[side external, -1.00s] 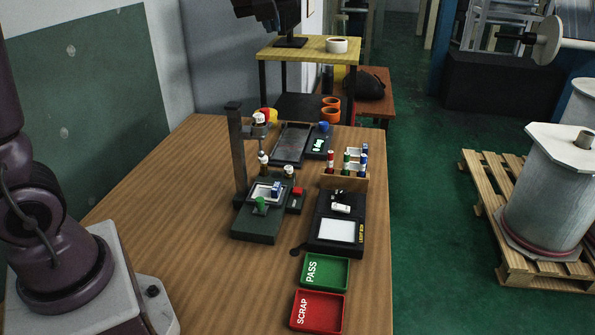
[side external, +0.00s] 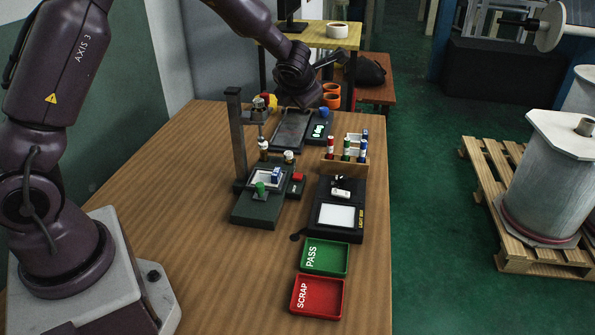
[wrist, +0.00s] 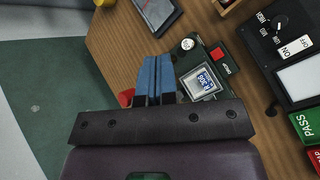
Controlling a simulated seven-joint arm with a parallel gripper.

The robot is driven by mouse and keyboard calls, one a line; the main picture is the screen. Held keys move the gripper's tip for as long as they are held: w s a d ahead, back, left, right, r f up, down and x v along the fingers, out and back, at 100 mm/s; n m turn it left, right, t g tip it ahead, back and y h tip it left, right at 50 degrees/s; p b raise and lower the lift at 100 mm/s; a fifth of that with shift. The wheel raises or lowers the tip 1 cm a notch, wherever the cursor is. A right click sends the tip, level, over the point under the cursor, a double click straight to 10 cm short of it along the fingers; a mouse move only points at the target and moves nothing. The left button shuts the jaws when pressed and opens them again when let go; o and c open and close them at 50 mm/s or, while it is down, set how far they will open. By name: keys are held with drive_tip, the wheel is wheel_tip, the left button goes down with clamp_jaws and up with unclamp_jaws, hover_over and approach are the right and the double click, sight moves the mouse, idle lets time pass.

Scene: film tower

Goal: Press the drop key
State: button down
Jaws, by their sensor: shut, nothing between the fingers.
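The tester's square window (wrist: 201,82) with a blue-and-white item lies below the key. My gripper (wrist: 155,60) has its two blue fingers together, with nothing between them. It is apart from the key in the picture. In the side view my wrist hangs over the far part of the table, and the fingertips are hard to make out.
A green PASS tray (side external: 325,258) and a red SCRAP tray (side external: 317,297) lie in front. A dark flat tray (side external: 290,130) lies behind. The table's left part is bare.

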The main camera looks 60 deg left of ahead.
hover_over(300, 176)
wheel_tip(300, 176, down, 9)
idle(0.4)
drive_tip(key=shift+f, duration=4.3)
drive_tip(key=shift+f, duration=0.1)
drive_tip(key=shift+f, duration=0.3)
drive_tip(key=shift+f, duration=0.4)
drive_tip(key=shift+r, duration=0.1)
drive_tip(key=shift+s+r, duration=0.1)
drive_tip(key=shift+r, duration=0.6)
